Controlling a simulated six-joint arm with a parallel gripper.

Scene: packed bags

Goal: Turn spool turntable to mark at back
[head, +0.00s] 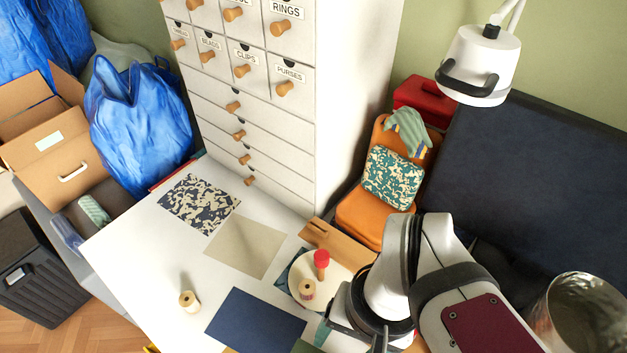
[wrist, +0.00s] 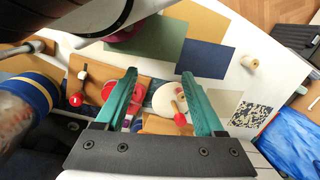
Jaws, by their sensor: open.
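The spool turntable (head: 334,269) is a pale round disc at the right side of the white table. A wooden spool (head: 307,289) and an upright red-topped peg (head: 321,259) stand on it. In the wrist view the disc (wrist: 162,97), the spool (wrist: 180,90) and the red-topped peg (wrist: 180,117) show between my two teal fingers. My gripper (wrist: 159,77) is open with nothing held. In the head view my gripper (head: 329,327) is just in front of the turntable, partly hidden by my arm. I cannot make out the mark.
A wooden board (head: 338,247) lies behind the turntable. A second spool (head: 189,300) stands at the front left of the table. Flat sheets, including a navy one (head: 256,322), lie between. A white drawer cabinet (head: 262,165) rises behind. In the wrist view another red-knobbed board (wrist: 90,72) lies left.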

